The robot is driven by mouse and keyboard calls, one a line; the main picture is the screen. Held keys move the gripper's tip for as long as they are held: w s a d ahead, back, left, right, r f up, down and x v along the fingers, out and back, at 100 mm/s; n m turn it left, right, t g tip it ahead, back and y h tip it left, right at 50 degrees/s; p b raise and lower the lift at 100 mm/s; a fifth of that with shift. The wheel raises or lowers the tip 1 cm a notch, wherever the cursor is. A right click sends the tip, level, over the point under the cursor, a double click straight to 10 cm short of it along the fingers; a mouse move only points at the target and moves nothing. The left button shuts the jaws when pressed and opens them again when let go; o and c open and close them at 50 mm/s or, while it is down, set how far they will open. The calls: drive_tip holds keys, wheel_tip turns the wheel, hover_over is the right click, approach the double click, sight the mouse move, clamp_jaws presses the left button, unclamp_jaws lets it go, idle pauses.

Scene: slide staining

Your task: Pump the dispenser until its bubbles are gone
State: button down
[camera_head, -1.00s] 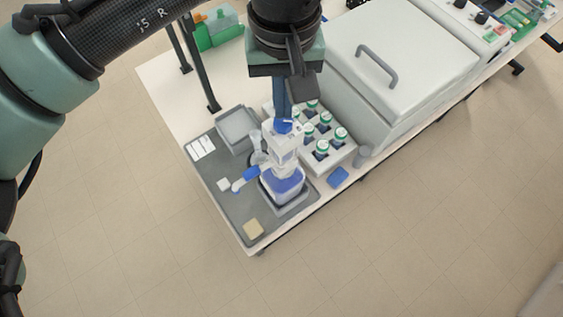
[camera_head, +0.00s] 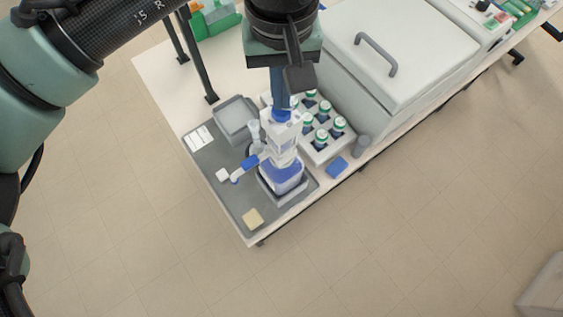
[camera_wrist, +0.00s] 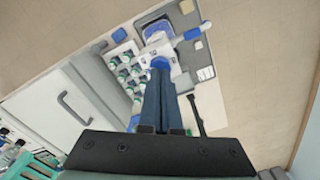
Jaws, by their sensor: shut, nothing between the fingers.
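The dispenser (camera_head: 282,176) stands upright in a dark grey tray (camera_head: 242,212), with bluish liquid in its bottle and a white pump head (camera_head: 281,130) with a blue top. A side spout with a blue sleeve (camera_head: 250,162) points left. My gripper (camera_head: 281,107) is shut and empty, pointing down with its fingertips at the blue top. The wrist view shows the fingertips (camera_wrist: 160,66) over the pump head (camera_wrist: 158,44). They appear to touch the top, but a small gap cannot be ruled out. Bubbles are too small to make out.
A rack of several green-capped bottles (camera_head: 321,135) stands close right of the dispenser, with a large lidded machine (camera_head: 400,60) behind. A grey basin (camera_head: 236,118), a white cap-like piece (camera_head: 222,175) and a beige sponge (camera_head: 252,218) are in the tray. A blue pad (camera_head: 336,166) lies right.

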sight(282, 112)
drive_tip(key=shift+f+b, duration=1.05)
drive_tip(key=shift+f, duration=1.05)
drive_tip(key=shift+s+f, duration=0.1)
drive_tip(key=shift+p, duration=0.3)
drive_tip(key=shift+r+p, duration=2.25)
drive_tip(key=shift+r, duration=0.3)
drive_tip(key=shift+r, duration=0.1)
wheel_tip(282, 112, up, 5)
drive_tip(key=p, duration=0.5)
